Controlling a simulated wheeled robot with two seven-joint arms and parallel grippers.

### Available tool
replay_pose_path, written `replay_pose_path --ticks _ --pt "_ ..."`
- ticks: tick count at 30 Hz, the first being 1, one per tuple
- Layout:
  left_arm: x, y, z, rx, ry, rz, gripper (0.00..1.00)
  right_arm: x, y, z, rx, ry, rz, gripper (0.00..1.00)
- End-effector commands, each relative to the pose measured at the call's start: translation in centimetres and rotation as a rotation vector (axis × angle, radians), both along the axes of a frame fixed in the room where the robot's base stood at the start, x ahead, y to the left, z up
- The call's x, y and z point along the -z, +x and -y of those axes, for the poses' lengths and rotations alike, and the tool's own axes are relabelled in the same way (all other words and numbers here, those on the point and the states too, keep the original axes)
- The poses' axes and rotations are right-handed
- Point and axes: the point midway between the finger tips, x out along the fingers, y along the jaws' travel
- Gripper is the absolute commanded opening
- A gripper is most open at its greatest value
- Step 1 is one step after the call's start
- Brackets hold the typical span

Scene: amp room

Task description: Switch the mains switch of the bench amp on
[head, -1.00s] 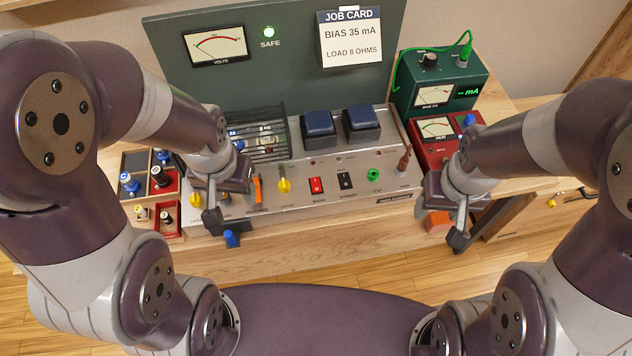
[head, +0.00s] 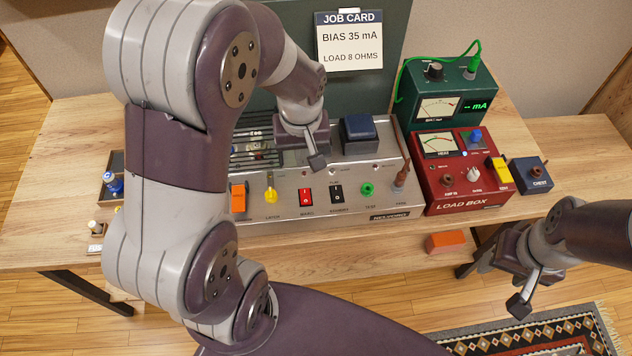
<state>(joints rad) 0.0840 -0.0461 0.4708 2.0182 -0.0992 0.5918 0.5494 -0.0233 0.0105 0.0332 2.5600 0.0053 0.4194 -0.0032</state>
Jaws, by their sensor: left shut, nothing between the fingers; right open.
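The bench amp (head: 312,212) is a silver chassis on the wooden bench. On its front panel sit a red mains switch (head: 305,196), a black standby switch (head: 337,194), a yellow latch knob (head: 271,194) and a green test jack (head: 367,189). My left gripper (head: 316,160) is shut and empty, above the amp's top front edge, just above and behind the mains and standby switches, apart from the mains switch. My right gripper (head: 519,304) is open and empty, in front of the bench at the lower right, away from the amp. My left arm hides the amp's left end.
A red load box (head: 464,208) stands right of the amp, with a green meter box (head: 444,95) behind it and a dark blue box (head: 531,176) at its right. A patterned rug (head: 540,334) is on the floor.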

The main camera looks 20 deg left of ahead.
Motion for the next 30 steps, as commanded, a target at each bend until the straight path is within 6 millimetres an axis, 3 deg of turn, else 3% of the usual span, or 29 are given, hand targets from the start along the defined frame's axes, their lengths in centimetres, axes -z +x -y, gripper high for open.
replay_pose_path --ticks 8,22,30 --pt "0.8 0.0 0.0 0.003 0.000 -0.003 0.00 0.1 0.0 0.0 0.000 0.000 0.000 0.57" --pt "10.3 0.9 -0.6 0.004 -0.001 -0.006 0.00 0.4 0.0 0.0 0.000 0.000 0.000 0.57" --pt "13.6 1.4 -0.8 0.004 -0.001 -0.001 0.00 0.5 0.0 0.0 0.000 0.000 0.000 0.57"
